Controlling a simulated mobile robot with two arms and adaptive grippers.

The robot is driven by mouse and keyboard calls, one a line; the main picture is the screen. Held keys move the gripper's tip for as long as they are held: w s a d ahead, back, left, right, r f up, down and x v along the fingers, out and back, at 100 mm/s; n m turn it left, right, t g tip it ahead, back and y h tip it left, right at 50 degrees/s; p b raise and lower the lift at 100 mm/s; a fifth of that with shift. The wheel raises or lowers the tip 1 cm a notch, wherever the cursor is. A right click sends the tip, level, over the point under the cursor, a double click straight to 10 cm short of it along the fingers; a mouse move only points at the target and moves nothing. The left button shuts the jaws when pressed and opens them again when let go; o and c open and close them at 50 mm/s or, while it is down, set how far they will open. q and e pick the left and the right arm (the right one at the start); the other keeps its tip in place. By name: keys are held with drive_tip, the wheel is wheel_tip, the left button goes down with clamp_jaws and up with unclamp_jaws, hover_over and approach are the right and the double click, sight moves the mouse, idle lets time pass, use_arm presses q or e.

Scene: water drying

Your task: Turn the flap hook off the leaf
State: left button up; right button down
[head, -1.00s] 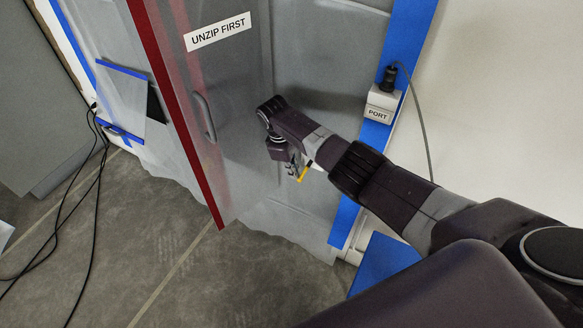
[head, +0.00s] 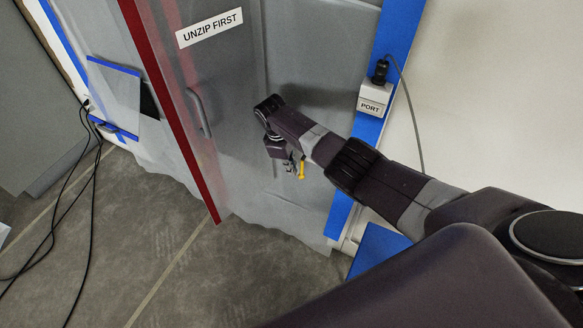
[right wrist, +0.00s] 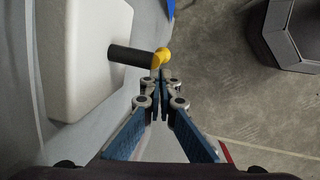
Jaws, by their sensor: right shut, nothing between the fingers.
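A dark peg with a rounded yellow end (right wrist: 162,57) sticks out from a pale block (right wrist: 84,55) in the right wrist view. I take it for the flap hook. In the head view a small yellow piece (head: 301,171) shows beside my right gripper (head: 291,166), in front of the lower part of the grey leaf (head: 235,120). My right gripper (right wrist: 160,76) is shut and empty, its tips close by the yellow end; I cannot tell whether they touch. My arm hides part of the leaf. My left gripper is out of view.
A red strip (head: 165,95) and a handle (head: 198,112) are left of the gripper. A white port box (head: 373,98) with a plug and cable is on blue tape to the right. Black cables (head: 87,210) lie on the floor at left.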

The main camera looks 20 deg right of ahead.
drive_tip(key=v, duration=1.2)
idle(0.5)
